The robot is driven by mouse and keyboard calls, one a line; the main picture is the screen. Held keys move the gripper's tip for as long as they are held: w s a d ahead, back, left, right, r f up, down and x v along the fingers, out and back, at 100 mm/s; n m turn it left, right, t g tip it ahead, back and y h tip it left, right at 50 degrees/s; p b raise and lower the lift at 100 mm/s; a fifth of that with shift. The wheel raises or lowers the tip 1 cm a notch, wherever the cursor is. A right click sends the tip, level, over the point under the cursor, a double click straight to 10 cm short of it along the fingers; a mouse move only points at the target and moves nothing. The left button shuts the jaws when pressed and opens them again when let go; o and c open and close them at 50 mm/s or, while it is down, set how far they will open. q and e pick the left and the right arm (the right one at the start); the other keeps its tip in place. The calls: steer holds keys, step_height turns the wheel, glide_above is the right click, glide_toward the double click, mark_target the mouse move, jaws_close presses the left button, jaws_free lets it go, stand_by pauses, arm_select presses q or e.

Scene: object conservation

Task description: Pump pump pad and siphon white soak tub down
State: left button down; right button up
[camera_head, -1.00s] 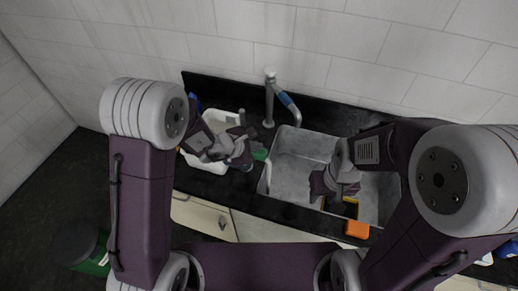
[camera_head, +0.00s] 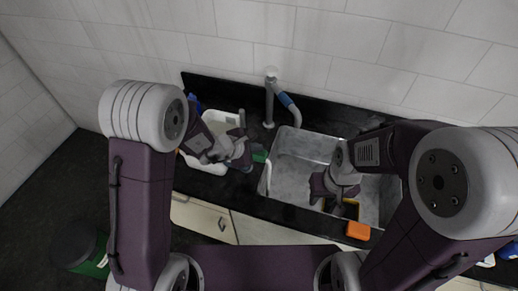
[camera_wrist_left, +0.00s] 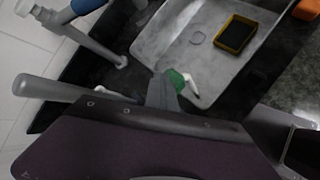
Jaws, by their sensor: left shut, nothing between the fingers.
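The white soak tub (camera_head: 193,161) stands on the dark counter left of the sink, partly hidden by my left arm. A small green piece (camera_head: 260,156), perhaps the pump pad, shows by the left gripper's tip. In the left wrist view green (camera_wrist_left: 178,81) shows behind a grey finger, and a white hose end (camera_wrist_left: 191,87) hangs over the sink edge. My left gripper (camera_head: 248,161) is shut and empty, close by the green piece; contact cannot be told. My right gripper (camera_head: 333,190) is over the sink, its fingertips unclear.
The grey sink (camera_head: 290,176) holds a yellow-rimmed black tray (camera_wrist_left: 235,35). An orange block (camera_head: 357,230) lies on the front counter edge. A tap (camera_head: 269,100) with a blue handle rises behind, near the left gripper.

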arm_select(q)
steer(key=shift+r+p, duration=0.95)
steer(key=shift+r, duration=0.45)
steer(key=shift+w+f+b, duration=0.1)
steer(key=shift+f+b, duration=0.05)
steer(key=shift+b, duration=0.35)
steer(key=shift+f+b, duration=0.25)
steer(key=shift+b, duration=0.4)
